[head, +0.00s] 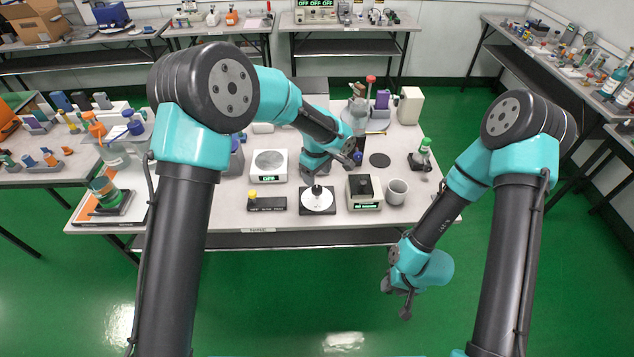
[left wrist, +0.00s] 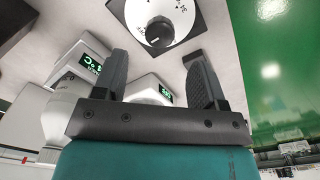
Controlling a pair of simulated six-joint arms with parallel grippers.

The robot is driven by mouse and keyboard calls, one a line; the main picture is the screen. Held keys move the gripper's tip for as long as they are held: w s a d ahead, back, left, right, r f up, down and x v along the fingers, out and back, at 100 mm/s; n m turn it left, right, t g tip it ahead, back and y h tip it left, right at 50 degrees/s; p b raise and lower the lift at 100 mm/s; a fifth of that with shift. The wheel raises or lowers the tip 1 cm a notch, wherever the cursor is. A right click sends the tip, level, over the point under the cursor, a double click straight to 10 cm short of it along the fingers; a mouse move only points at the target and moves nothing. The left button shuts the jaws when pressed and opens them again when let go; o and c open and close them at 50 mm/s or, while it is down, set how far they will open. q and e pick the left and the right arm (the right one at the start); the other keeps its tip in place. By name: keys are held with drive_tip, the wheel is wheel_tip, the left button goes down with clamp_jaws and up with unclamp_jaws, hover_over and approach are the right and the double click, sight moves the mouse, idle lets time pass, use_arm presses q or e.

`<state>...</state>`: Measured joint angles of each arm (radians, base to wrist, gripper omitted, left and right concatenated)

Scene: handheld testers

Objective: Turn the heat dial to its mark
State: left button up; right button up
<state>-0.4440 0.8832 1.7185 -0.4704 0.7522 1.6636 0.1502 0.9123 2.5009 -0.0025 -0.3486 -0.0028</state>
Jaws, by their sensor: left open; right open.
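The heat dial appears to be the white round face (head: 318,203) with a black knob on a dark base, at the table's front middle. In the left wrist view the white dial face (left wrist: 185,22) has dark tick marks, and its black knob (left wrist: 160,32) shows a pale mark on its edge. My left gripper (left wrist: 160,60) is open and empty, with the knob beyond and between its fingertips, seemingly apart from it. In the head view my left gripper (head: 315,180) is just above and behind the dial, partly hidden. My right gripper (head: 400,303) is low, in front of the table.
A white device with a round grey plate (head: 268,162) is left of the dial, with a black box with a yellow knob (head: 267,203) in front. A dark-topped box (head: 363,192) and a grey mug (head: 397,191) are to the right. A green-topped item (head: 422,152) stands farther right.

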sight(317, 188)
use_arm(q)
wheel_tip(317, 188, up, 11)
drive_tip(key=shift+r, duration=0.15)
idle(0.5)
